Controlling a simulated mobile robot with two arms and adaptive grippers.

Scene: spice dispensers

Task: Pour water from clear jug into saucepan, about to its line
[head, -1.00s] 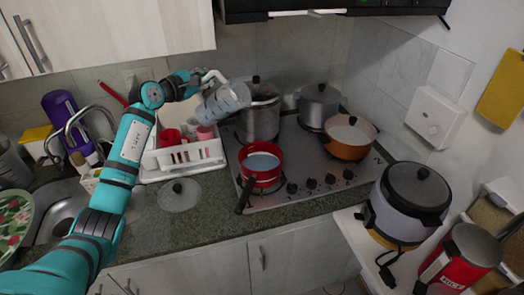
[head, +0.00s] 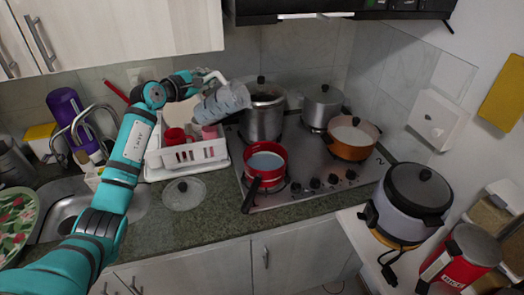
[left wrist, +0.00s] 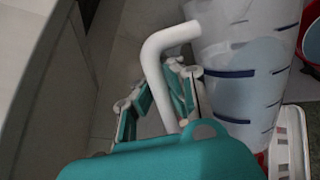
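The clear jug (head: 222,103) is tilted in the air, its mouth toward the right, over the dish rack's right end. My left gripper (head: 190,86) is shut on its white handle; in the left wrist view the handle (left wrist: 158,75) runs between the fingers. The jug wall (left wrist: 240,75) there shows dark blue bands; the water level inside is hard to tell. The red saucepan (head: 281,160) sits on the front left of the stove, right of and below the jug, with pale bluish liquid in it. No stream shows between them. My right gripper is out of view.
A white dish rack (head: 190,157) with red and pink cups stands under the jug. A tall steel pot (head: 263,115) is close to the jug's right. A grey pot (head: 321,104) and an orange pan (head: 353,147) stand farther right. A glass lid (head: 184,194) lies on the counter.

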